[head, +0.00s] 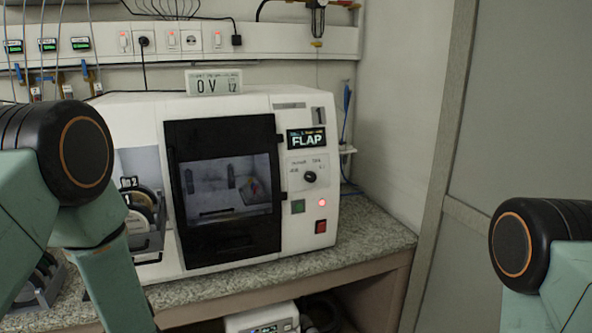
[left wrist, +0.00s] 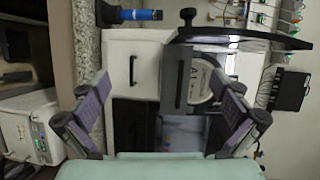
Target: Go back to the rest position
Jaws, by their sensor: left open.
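My left gripper (left wrist: 160,84) shows in the left wrist view with its two fingers spread wide apart. Nothing is held between them. Beyond the fingers is a pale round disc (left wrist: 202,78) marked with a letter, partly behind a grey holder plate (left wrist: 180,82). I cannot tell the gap between the fingers and this disc. In the head view my left arm comes in at the left and my right arm at the right edge, but neither gripper shows there.
A grey door panel (head: 520,110) is at the right.

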